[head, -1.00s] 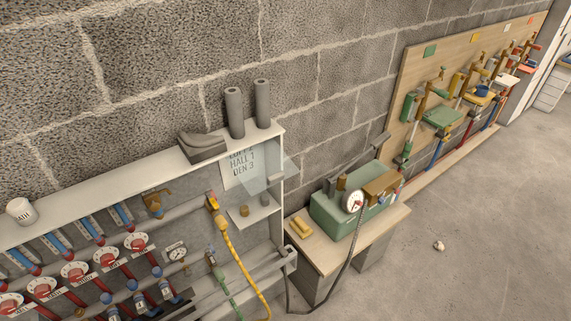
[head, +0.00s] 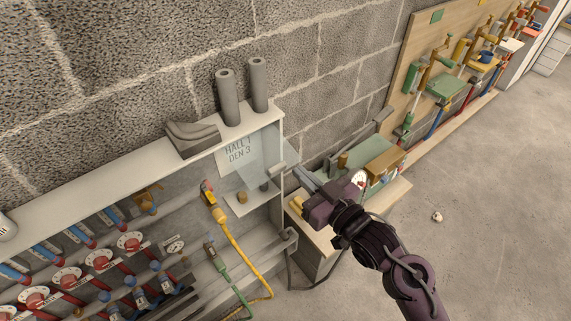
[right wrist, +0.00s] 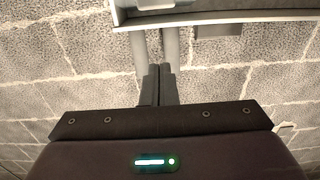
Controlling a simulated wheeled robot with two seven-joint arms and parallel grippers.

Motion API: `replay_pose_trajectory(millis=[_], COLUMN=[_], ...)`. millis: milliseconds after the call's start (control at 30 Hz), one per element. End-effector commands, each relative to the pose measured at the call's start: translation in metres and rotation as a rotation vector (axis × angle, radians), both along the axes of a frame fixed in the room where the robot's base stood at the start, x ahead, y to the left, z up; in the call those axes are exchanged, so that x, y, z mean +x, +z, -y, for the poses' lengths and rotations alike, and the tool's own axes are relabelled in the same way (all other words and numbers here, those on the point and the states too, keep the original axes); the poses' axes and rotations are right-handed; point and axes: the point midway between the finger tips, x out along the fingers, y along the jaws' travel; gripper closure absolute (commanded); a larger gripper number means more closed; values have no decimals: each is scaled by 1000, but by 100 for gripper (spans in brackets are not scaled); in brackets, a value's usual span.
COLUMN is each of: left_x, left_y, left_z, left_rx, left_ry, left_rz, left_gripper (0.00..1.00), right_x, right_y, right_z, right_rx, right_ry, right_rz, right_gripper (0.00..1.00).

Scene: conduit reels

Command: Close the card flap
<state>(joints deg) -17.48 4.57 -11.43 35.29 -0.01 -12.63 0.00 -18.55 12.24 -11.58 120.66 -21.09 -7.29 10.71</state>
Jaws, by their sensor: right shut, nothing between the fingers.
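A white card (head: 238,151) printed "HALL 1 DEN 3" is on the upper back of the open cabinet, near its right end. The clear card flap (head: 271,148) shows faintly at the card's right and appears to stand out from it. My right gripper (head: 291,170) reaches in from the lower right, its shut, empty fingertips at the cabinet's right side, close to the flap. I cannot tell whether they touch it. In the right wrist view the shut fingers (right wrist: 159,85) point at the block wall; the flap cannot be made out there. My left gripper is not in view.
Two grey foam tubes (head: 225,97) and a grey moulded piece (head: 192,139) stand on the cabinet top (head: 150,160). A small shelf (head: 240,204) lies under the card. A yellow hose (head: 235,248) hangs below. A bench with a green machine (head: 375,160) lies behind my right arm.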

Motion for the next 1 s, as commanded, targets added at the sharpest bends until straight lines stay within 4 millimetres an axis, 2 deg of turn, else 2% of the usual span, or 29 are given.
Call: replay_pose_trajectory(millis=[33,267,333,533,1000], left_x=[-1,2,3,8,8], left_y=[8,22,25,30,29], left_z=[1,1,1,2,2], left_rx=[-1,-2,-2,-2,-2], left_ry=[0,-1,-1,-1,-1], left_rz=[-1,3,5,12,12], left_gripper=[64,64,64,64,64], right_x=[11,50,50,53,54], right_y=[6,4,-13,-34,-40], right_z=[-8,-37,-37,-39,-39], right_rx=[3,2,-2,-2,-1], right_ry=[1,1,1,0,0], right_rz=[3,1,-6,-1,1], right_gripper=[100,100,100,100,100])
